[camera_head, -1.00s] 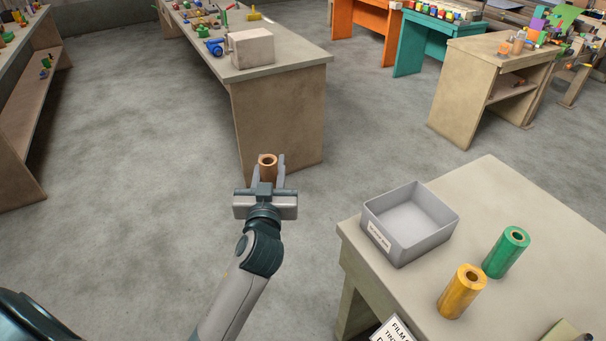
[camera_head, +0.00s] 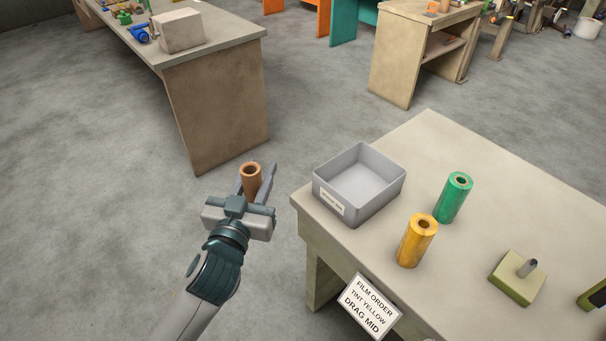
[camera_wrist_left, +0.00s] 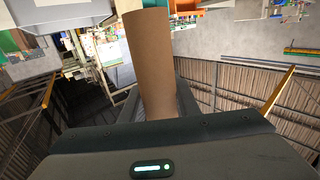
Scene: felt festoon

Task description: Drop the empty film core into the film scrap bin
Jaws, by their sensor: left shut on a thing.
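The empty film core (camera_head: 251,181) is a brown cardboard tube, held upright between the fingers of my left gripper (camera_head: 255,184). The core also shows large in the left wrist view (camera_wrist_left: 150,60), with its lower part between the fingers. My left gripper is shut on it, over open floor left of the near table. The film scrap bin (camera_head: 343,208) is a grey open box with a white label, at the table's left corner. Its inside looks empty. The gripper and core are left of the bin and apart from it. My right gripper is not in view.
A green roll (camera_head: 453,199) and a yellow roll (camera_head: 416,242) stand upright on the near table (camera_head: 430,150), right of the bin. A green block with a peg (camera_head: 517,278) sits farther right. An order sign (camera_head: 367,306) hangs at the table's front edge.

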